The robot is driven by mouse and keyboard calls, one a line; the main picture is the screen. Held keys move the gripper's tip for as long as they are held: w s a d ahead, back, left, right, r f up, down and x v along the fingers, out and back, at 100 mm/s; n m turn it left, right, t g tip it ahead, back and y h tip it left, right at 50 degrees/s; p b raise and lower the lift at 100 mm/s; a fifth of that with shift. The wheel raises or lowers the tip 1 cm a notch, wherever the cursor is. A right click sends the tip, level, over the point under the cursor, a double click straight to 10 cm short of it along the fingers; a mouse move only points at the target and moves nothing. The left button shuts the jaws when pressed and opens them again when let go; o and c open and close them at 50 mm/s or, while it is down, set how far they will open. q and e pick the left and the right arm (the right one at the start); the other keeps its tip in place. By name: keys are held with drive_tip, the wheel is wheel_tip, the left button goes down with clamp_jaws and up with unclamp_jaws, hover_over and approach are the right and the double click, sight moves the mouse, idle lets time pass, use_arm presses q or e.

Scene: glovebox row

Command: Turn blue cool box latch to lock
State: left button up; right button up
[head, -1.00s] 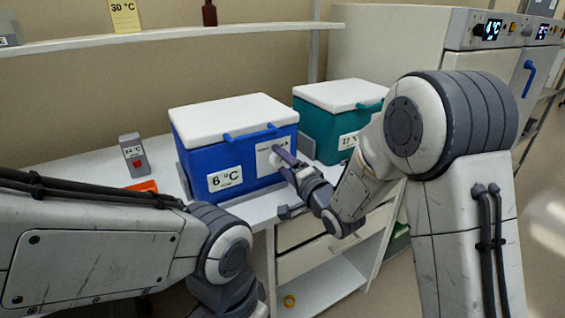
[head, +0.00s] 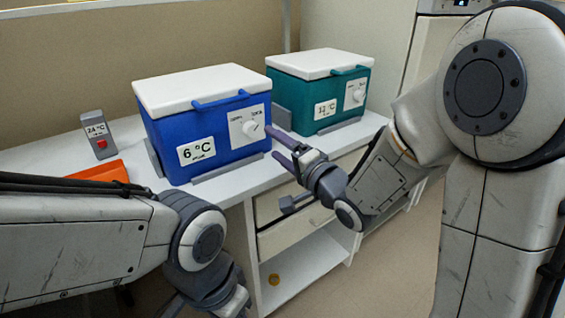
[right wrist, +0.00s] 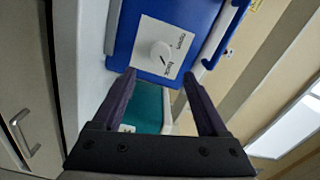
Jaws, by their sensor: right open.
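The blue cool box (head: 225,140) with a white lid stands on the bench, labelled 6 °C. Its latch, a white round knob (head: 251,129), sits on a white plate with two words. In the right wrist view the knob (right wrist: 161,50) has a dark mark that appears to point to the lower word, the right-hand one in the head view. My right gripper (head: 271,146) is open and empty, in front of the plate and apart from the knob; its fingers (right wrist: 158,76) show either side below it. My left gripper (head: 235,302) is partly cut off at the bottom edge.
A teal cool box (head: 290,103) stands just right of the blue one. Drawers (head: 285,236) and an open shelf are below the bench top. The floor at right is clear.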

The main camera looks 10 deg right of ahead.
use_arm(q)
drive_tip(key=shift+f+b, duration=1.75)
drive_tip(key=shift+f, duration=0.55)
use_arm(e)
drive_tip(key=shift+v, duration=0.85)
drive_tip(key=shift+f, duration=0.1)
drive_tip(key=s+a+f+n+g+h, duration=0.2)
drive_tip(key=s+f+n+g+h, duration=0.3)
drive_tip(key=s+f+n+g, duration=0.5)
drive_tip(key=s+f+n+g+h, duration=0.2)
drive_tip(key=s+f+n+g, duration=0.1)
drive_tip(key=s, duration=0.7)
drive_tip(key=s+f+n+g+h, duration=0.1)
drive_tip(key=s+f+n+g, duration=0.25)
drive_tip(key=s, duration=0.55)
use_arm(q)
wheel_tip(320, 180, up, 22)
drive_tip(key=p, duration=2.1)
drive_tip(key=shift+f+p, duration=0.2)
drive_tip(key=shift+p, duration=0.15)
use_arm(e)
wheel_tip(320, 180, up, 21)
drive_tip(key=d, duration=0.1)
drive_tip(key=shift+t, duration=0.45)
